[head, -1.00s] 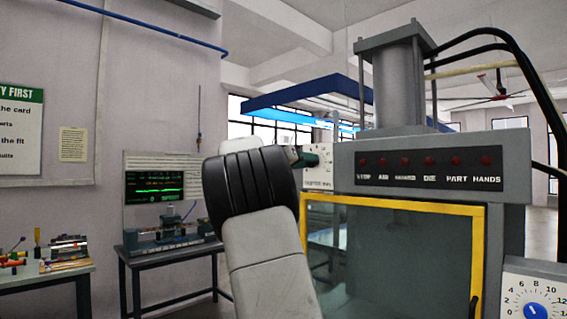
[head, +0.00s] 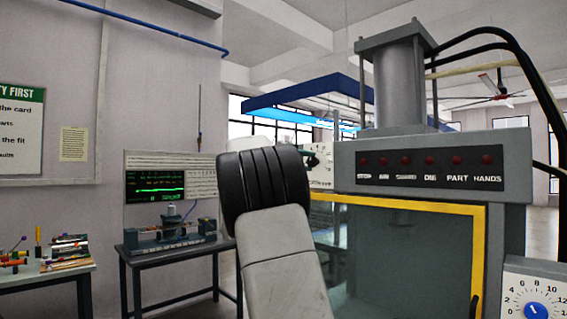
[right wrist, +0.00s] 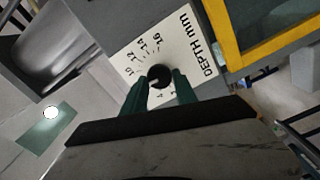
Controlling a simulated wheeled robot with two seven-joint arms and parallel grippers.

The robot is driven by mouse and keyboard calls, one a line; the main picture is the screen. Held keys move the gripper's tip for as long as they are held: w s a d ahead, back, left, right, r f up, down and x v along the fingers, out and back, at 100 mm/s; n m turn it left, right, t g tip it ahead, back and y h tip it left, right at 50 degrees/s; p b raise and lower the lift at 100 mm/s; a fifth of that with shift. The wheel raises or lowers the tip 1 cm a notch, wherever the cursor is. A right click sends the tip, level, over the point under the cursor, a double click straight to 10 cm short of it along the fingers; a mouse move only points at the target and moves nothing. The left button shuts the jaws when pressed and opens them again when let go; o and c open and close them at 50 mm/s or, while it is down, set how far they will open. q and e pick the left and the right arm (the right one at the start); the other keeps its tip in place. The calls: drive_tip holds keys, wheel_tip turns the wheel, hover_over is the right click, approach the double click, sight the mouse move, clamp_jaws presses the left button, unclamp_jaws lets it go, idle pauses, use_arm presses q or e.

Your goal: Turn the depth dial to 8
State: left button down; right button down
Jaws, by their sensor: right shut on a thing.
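The depth dial is a dark round knob (right wrist: 159,76) on a white plate (right wrist: 188,50) lettered "DEPTH mm", with a ring of numbers around the knob. In the right wrist view the plate appears turned on its side. My right gripper (right wrist: 156,84) is shut on the knob, with one teal finger on each side of it. The fingers cover part of the scale, and I cannot read where the knob points. In the head view my right wrist hides most of the dial plate (head: 325,172). My left gripper is not in view.
The grey press (head: 433,165) has a row of red lamps and a yellow-framed window (head: 400,260). Another dial with a blue knob (head: 537,312) sits at the lower right. A bench with a small machine (head: 170,235) stands behind at left.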

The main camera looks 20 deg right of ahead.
drive_tip(key=shift+n, duration=0.4)
drive_tip(key=c, duration=1)
unclamp_jaws()
drive_tip(key=v, duration=0.8)
